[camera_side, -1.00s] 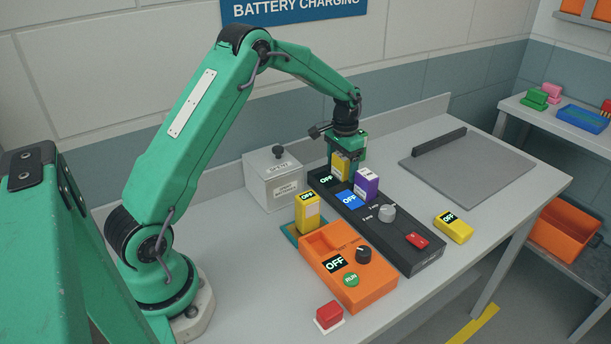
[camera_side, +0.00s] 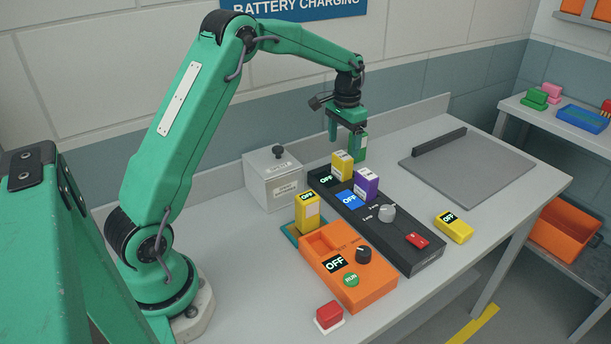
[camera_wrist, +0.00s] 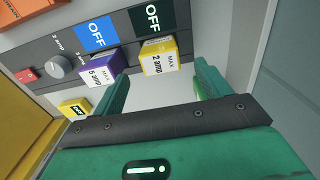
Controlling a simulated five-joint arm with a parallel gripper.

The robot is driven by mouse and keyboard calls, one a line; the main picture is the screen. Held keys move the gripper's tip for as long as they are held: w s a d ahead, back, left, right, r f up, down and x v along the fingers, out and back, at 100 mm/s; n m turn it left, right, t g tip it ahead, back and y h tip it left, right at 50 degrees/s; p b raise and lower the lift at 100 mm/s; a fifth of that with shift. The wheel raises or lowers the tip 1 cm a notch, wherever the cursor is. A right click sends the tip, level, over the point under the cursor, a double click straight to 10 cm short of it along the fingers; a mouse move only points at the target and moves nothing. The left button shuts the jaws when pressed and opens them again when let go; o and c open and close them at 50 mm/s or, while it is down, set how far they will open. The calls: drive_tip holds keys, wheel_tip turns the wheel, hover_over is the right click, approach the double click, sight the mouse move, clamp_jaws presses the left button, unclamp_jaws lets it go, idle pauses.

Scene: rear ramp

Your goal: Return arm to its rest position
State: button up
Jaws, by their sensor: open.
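My green arm reaches over the bench from the left in the side view. My gripper (camera_side: 347,136) is open and empty, with its fingers pointing down above the back end of the black charger (camera_side: 408,252). A yellow battery (camera_side: 342,164) and a purple battery (camera_side: 366,184) stand in the charger below it, apart from the fingers. In the wrist view the gripper fingers (camera_wrist: 165,92) are spread. The yellow battery, marked 2 amp, and the purple one, marked 5 amp, show beyond them. The charger's displays read OFF.
An orange tester (camera_side: 345,270) stands in front, with a yellow battery (camera_side: 307,213) upright behind it. A grey lidded box (camera_side: 272,185) is at the back. Another yellow battery (camera_side: 454,227) lies right of the charger. A grey plate (camera_side: 470,170) lies bare at right. A red button (camera_side: 329,314) is near the front edge.

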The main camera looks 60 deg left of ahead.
drive_tip(key=s+d+r+t, duration=0.3)
drive_tip(key=s+d+r, duration=0.6)
drive_tip(key=s+r, duration=0.4)
drive_tip(key=s+d+t, duration=0.1)
drive_tip(key=s+d, duration=0.1)
drive_tip(key=s, duration=0.6)
drive_tip(key=s+d+t, duration=0.1)
drive_tip(key=s+d, duration=0.2)
drive_tip(key=s, duration=0.6)
drive_tip(key=shift+f+t, duration=0.3)
